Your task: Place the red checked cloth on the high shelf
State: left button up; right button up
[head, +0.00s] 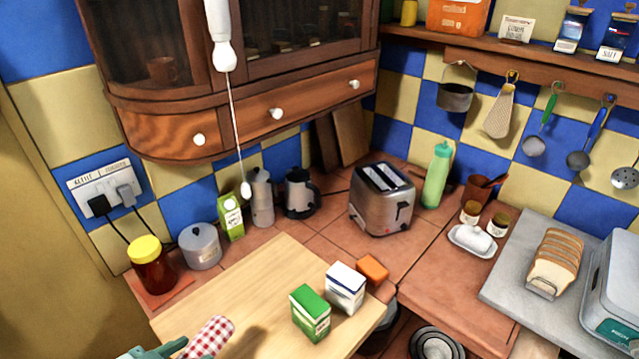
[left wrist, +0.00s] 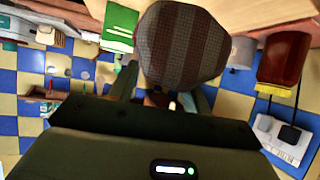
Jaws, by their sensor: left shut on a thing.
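The red checked cloth (head: 208,339) shows at the bottom left of the head view, by the wooden board's near edge. It looks bundled or rolled, with its lower part cut off by the frame. My left gripper (head: 172,347) is shut on it; only a grey-green part of the gripper shows there. In the left wrist view the cloth (left wrist: 180,45) is a dark, rounded, checked shape between the fingers of the gripper (left wrist: 162,95). A high wooden shelf (head: 480,49) runs along the wall at the upper right, bearing jars and packets. My right gripper is not in view.
The wooden board (head: 240,290) bears a green box (head: 310,313) and a white-blue box (head: 345,288). A red jar (head: 152,268) with yellow lid, a grey pot (head: 200,247) and a toaster (head: 382,198) stand behind. A white cord (head: 235,130) hangs before the cabinet. Utensils hang under the shelf.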

aim_at(201, 327)
pick_arm(q)
jog(key=w+r+n+y+b, duration=0.1)
jog(key=w, duration=0.1)
jog(key=w+r+n+t+y+b, duration=0.1)
jog(key=w+r+n, duration=0.1)
jog(key=w+r+n+y+b, duration=0.1)
jog(key=w+r+y, duration=0.1)
jog(key=shift+w+d+n+t, duration=0.1)
jog(key=shift+d+n+t, duration=0.15)
jog(key=shift+n+t, duration=0.05)
jog(key=w+d+r+n+y+b, duration=0.1)
jog(key=w+d+r+b, duration=0.1)
jog(key=w+d+r, duration=0.1)
notch_tip(201, 327, up, 3)
jog(key=shift+w+f+y, duration=0.15)
jog(key=shift+w+y, duration=0.25)
jog(key=shift+w, duration=0.05)
jog(key=shift+d, duration=0.2)
